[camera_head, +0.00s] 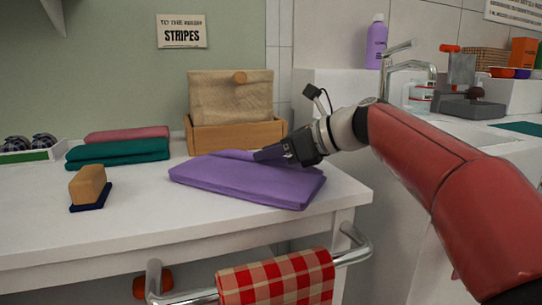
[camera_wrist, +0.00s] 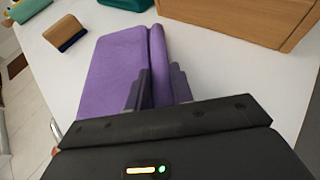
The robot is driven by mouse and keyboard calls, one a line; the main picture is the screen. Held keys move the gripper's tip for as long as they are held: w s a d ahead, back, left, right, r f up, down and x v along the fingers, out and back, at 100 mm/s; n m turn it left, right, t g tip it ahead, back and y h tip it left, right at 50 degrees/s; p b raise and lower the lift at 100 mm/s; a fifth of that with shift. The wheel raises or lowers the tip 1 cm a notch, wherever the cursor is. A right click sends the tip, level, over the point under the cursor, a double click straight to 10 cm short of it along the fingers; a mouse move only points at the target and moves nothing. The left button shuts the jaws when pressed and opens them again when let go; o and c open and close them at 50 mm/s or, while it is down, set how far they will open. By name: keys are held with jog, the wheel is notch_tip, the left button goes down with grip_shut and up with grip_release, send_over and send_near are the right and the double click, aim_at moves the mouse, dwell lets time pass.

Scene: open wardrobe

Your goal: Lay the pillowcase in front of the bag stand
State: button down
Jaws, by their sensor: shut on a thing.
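The pillowcase is a folded purple cloth (camera_head: 240,181) lying on the white table, in front of the bag stand. The bag stand is a wooden box (camera_head: 236,135) with a tan bag (camera_head: 230,97) upright in it. My gripper (camera_head: 262,155) reaches in from the right and is shut on the upper layer of the purple cloth near its back edge. In the wrist view the cloth (camera_wrist: 112,70) runs between and beside the fingers (camera_wrist: 158,88). The cloth's underside and the exact pinch are hidden.
Green and pink folded cloths (camera_head: 117,152) lie left of the stand. A tan block brush (camera_head: 88,187) sits at the front left. A red checked towel (camera_head: 276,278) hangs on the front rail. A sink with a tap (camera_head: 400,60) is at the right. The front table strip is clear.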

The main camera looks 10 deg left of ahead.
jog(key=c, duration=1.2)
grip_release()
jog(key=shift+d+r, duration=0.2)
jog(key=p+v, duration=0.2)
jog(key=v, duration=0.9)
jog(key=shift+s+d+r, duration=0.1)
jog(key=shift+s+d, duration=0.05)
jog(key=shift+d, duration=0.1)
